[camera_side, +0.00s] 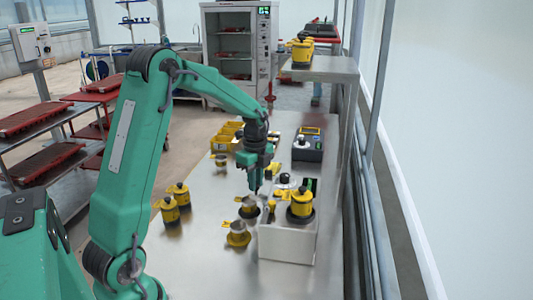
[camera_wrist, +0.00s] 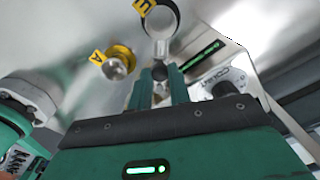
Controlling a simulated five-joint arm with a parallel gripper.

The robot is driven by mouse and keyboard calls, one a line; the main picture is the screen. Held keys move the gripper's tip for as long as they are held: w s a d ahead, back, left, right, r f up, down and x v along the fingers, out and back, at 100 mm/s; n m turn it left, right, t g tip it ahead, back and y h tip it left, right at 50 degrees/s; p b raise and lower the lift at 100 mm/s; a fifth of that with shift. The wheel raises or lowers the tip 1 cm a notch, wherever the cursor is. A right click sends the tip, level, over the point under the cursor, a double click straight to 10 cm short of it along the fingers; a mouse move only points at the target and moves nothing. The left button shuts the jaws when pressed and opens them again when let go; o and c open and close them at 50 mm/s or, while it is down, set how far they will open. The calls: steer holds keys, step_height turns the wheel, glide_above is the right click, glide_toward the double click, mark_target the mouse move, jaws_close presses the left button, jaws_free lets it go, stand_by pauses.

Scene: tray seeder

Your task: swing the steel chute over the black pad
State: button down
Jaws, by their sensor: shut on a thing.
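My gripper (camera_side: 254,189) points down over the left edge of a white machine in the side view. In the wrist view its fingers (camera_wrist: 162,86) are closed around a dark knob (camera_wrist: 160,71). In the side view the chute (camera_side: 249,209) sticks out left of the machine. Below it is a yellow-rimmed steel cup (camera_side: 238,233), lettered A in the wrist view (camera_wrist: 116,66). I cannot make out the black pad for sure.
The white machine (camera_side: 287,243) bears a yellow canister (camera_side: 301,205). Two yellow canisters (camera_side: 176,199) stand at the left of the steel table. Yellow bins (camera_side: 226,136) and a dark instrument (camera_side: 308,144) are farther back. The table's front left is clear.

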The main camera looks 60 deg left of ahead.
mark_target(257, 186)
steer(key=c, duration=1.3)
jaws_free()
steer(key=shift+r, duration=0.15)
steer(key=shift+r, duration=3.8)
steer(key=s+d+r+n+t, duration=0.1)
steer(key=s+d+r+n, duration=0.25)
steer(key=d, duration=0.25)
steer(key=s+d+r+n+t, duration=0.2)
steer(key=s+d+r+n, duration=0.15)
steer(key=s+d, duration=0.2)
steer(key=s+d+f+n+t, duration=0.2)
steer(key=s+d+n, duration=0.5)
steer(key=s, duration=0.2)
steer(key=shift+s+d+n+t, duration=0.15)
steer(key=shift+s+n+t, duration=0.15)
steer(key=shift+s+n, duration=0.1)
